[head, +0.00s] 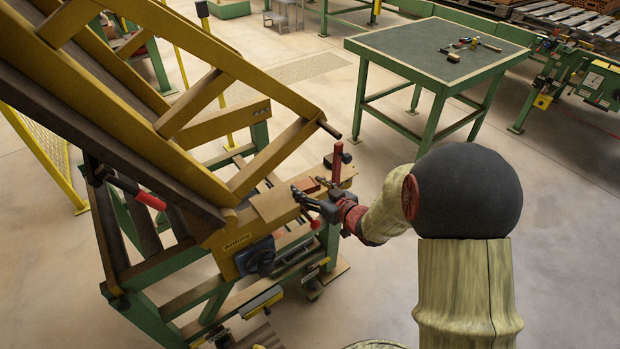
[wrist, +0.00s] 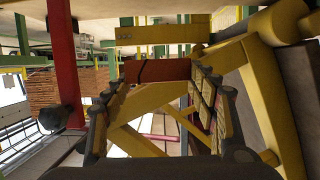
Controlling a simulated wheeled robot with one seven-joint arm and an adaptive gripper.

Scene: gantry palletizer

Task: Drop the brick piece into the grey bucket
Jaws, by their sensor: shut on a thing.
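My gripper (head: 304,198) is above the yellow-brown ledge of the machine, left of a red upright post, in the head view. In the wrist view, its two dark fingers (wrist: 157,82) are shut on a reddish-brown brick piece (wrist: 155,70), which spans the gap between the fingertips. In the head view, a small reddish-brown patch shows beside the fingers, but I cannot tell whether it is the held piece. I cannot make out a grey bucket in either view.
The red post (head: 338,163) stands close to my gripper; it also shows in the wrist view (wrist: 63,60). The sloping yellow frame (head: 220,125) rises at the left. A green table (head: 420,50) with small tools stands at the back right. Open floor lies between.

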